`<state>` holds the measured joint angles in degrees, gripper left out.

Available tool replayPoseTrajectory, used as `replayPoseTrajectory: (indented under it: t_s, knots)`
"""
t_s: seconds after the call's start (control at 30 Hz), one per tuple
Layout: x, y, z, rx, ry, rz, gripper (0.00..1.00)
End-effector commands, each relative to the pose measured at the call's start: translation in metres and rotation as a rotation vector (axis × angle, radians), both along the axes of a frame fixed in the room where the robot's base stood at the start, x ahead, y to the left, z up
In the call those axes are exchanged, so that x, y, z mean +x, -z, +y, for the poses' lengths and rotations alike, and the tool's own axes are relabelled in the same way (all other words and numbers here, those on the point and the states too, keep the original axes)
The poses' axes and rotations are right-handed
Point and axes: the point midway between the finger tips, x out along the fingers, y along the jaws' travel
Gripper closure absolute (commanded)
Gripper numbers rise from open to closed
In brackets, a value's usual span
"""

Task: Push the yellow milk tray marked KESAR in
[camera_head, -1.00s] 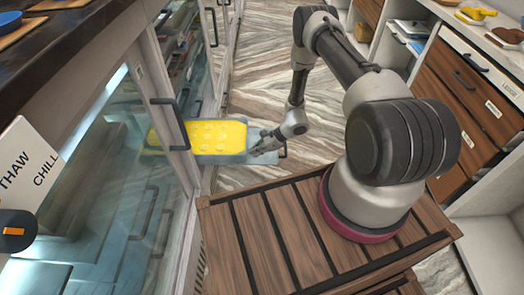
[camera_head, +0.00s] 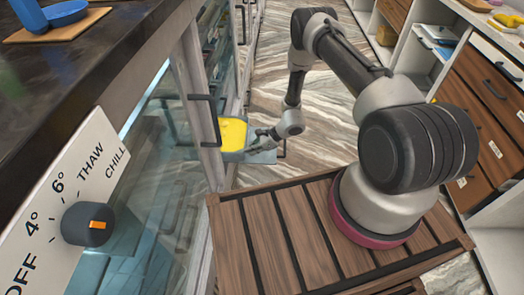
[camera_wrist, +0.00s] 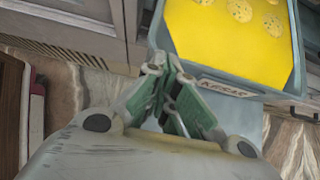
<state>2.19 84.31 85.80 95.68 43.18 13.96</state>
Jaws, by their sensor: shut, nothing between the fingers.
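The yellow milk tray (camera_head: 233,135) sticks out of the glass-fronted cabinet on the left in the head view. In the wrist view the tray (camera_wrist: 180,32) has grey walls, yellow contents with several round pale sweets, and a front label (camera_wrist: 229,88) that reads KESAR. My gripper (camera_head: 257,137) is at the tray's front end. In the wrist view my gripper (camera_wrist: 172,72) is shut and empty, its tips close to the tray's front left corner; I cannot tell whether they touch it. The back of the tray is hidden behind the cabinet frame.
A dial (camera_head: 87,224) marked OFF, THAW and CHILL is on the cabinet front. A black door handle (camera_head: 207,120) stands near the tray. Wooden drawers (camera_head: 480,90) line the right side. Marble-patterned floor (camera_head: 330,125) lies open between.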

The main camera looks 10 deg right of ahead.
Motion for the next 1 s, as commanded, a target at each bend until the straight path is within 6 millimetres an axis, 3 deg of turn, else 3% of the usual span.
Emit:
replayPoseTrajectory:
  t_s: [0.3, 0.5, 0.73, 1.0]
  knots:
    - [0.032, 0.0, 0.102, 0.001, -0.004, -0.003, 1.0]
    - [0.047, 0.0, 0.149, 0.0, -0.002, -0.002, 1.0]
    - [0.058, 0.0, 0.179, 0.0, 0.0, 0.0, 1.0]
    - [0.061, 0.001, 0.188, -0.001, 0.002, 0.001, 1.0]
